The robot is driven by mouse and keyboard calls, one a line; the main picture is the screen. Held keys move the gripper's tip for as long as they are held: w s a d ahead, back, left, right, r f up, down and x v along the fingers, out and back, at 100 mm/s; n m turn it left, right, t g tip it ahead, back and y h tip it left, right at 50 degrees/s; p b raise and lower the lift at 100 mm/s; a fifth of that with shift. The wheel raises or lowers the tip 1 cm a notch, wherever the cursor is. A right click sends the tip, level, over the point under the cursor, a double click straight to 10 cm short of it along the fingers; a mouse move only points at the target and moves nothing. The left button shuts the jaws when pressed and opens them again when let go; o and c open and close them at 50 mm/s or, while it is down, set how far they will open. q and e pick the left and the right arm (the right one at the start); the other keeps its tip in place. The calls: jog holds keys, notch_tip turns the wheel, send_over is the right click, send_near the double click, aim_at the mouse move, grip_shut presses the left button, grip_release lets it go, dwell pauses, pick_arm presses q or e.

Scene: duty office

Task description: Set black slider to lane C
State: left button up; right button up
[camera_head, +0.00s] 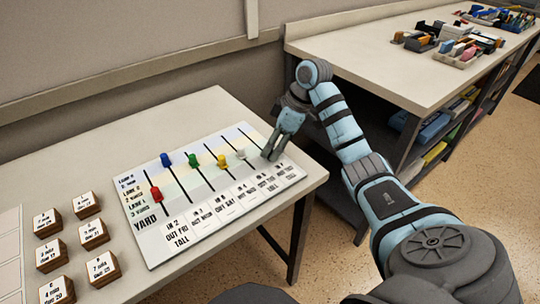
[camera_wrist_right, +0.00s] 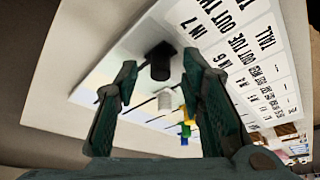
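The white slider board (camera_head: 150,247) lies on the left table, with dark slots running across it. The black slider (camera_wrist_right: 162,60) shows in the right wrist view, in the gap between the fingertips and apparently a little beyond them. In the head view it is hidden behind my right gripper (camera_head: 270,156). That gripper is over the board's right end, pointing down. In the wrist view its two fingers (camera_wrist_right: 158,72) are apart, with no visible contact on the slider. The lane labels (camera_head: 130,185) at the board's left edge are too small to read surely. My left gripper is out of view.
Red (camera_head: 155,194), blue (camera_head: 166,160), green (camera_head: 193,160), yellow (camera_head: 222,162) and white (camera_head: 240,154) sliders stand on the board, the white one nearest my gripper. Several labelled wooden blocks (camera_head: 94,234) sit at left. A workbench (camera_head: 375,50) with trays stands behind.

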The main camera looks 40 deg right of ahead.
jog(key=shift+w+a+f, duration=0.1)
jog(key=shift+a+f, duration=0.05)
jog(key=shift+f, duration=0.3)
grip_shut()
